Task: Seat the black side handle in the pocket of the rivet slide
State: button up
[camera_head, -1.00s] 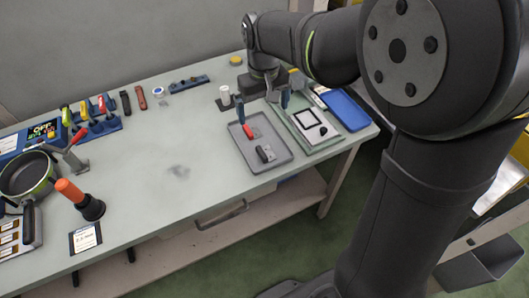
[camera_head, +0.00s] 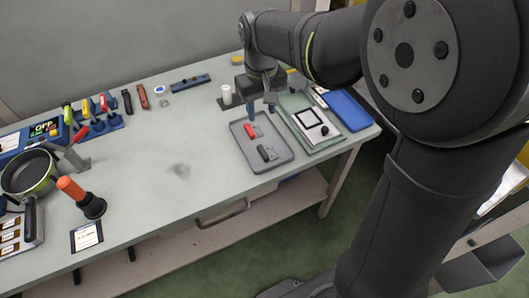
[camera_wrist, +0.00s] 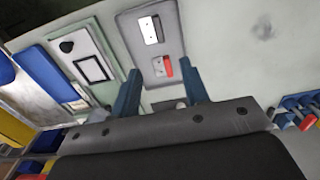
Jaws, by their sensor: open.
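The black side handle (camera_head: 266,152) lies in the near part of a grey tray (camera_head: 283,160), with a red handle (camera_head: 250,130) behind it. In the wrist view the black handle (camera_wrist: 157,24) appears beyond the red handle (camera_wrist: 168,66), and looks mostly pale there. My gripper (camera_head: 261,114) is open and empty, fingers pointing down above the far end of the tray. Its two blue fingers (camera_wrist: 160,90) stand apart in the wrist view. A grey fixture with a red lever (camera_head: 77,150) stands beside the pan; it may be the rivet slide, but no pocket is discernible.
A green pan (camera_head: 30,174) is at the left, near an orange-handled tool (camera_head: 82,197). A white cylinder (camera_head: 226,95) stands behind. The middle table is clear.

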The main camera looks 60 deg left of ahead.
send_over(262, 150)
jog(key=f, duration=1.1)
jog(key=shift+d, duration=0.3)
jog(key=shift+w+a+f, duration=0.1)
jog(key=shift+a+f, duration=0.05)
jog(key=shift+f, duration=1.45)
jog(key=shift+a+f, duration=0.15)
jog(key=shift+f, duration=1.45)
grip_shut()
jog(key=shift+r, duration=0.1)
